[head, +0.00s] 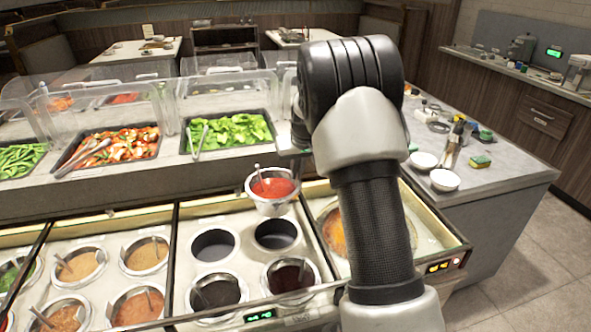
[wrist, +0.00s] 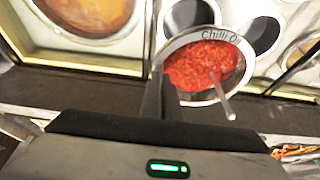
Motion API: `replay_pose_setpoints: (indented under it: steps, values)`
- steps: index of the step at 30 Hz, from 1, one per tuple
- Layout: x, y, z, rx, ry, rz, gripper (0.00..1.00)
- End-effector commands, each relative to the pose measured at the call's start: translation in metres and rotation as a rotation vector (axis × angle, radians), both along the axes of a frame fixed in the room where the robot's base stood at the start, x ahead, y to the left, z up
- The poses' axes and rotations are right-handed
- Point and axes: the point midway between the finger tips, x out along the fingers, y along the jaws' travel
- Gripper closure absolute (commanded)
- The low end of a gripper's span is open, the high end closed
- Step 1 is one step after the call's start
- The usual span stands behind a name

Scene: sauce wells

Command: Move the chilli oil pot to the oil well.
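The chilli oil pot (head: 270,205) is a steel pot of red sauce with a spoon in it. It hangs above the back edge of the sauce counter, roughly level. In the wrist view the pot (wrist: 204,66) shows "Chilli O…" on its rim. My gripper (wrist: 160,103) is shut on the rim of the pot; in the head view my arm mostly hides it. Two empty dark wells, one on the left (head: 213,245) and one on the right (head: 277,235), lie in front of and below the pot. I cannot read a label marking the oil well.
Two dark sauce pots (head: 292,275) sit just in front of the empty wells. Pots of brown sauces (head: 146,256) fill the section to the left. A large orange pan (head: 333,232) is at right, partly behind my arm. A clear guard (head: 130,100) covers the food trays behind.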

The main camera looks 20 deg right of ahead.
Motion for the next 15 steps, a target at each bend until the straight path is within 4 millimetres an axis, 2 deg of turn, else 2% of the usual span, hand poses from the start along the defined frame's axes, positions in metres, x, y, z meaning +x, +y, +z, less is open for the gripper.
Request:
replay_pose_setpoints:
  steps: [15]
  values:
    - [0.002, 0.000, -0.038, 0.001, -0.007, -0.002, 1.00]
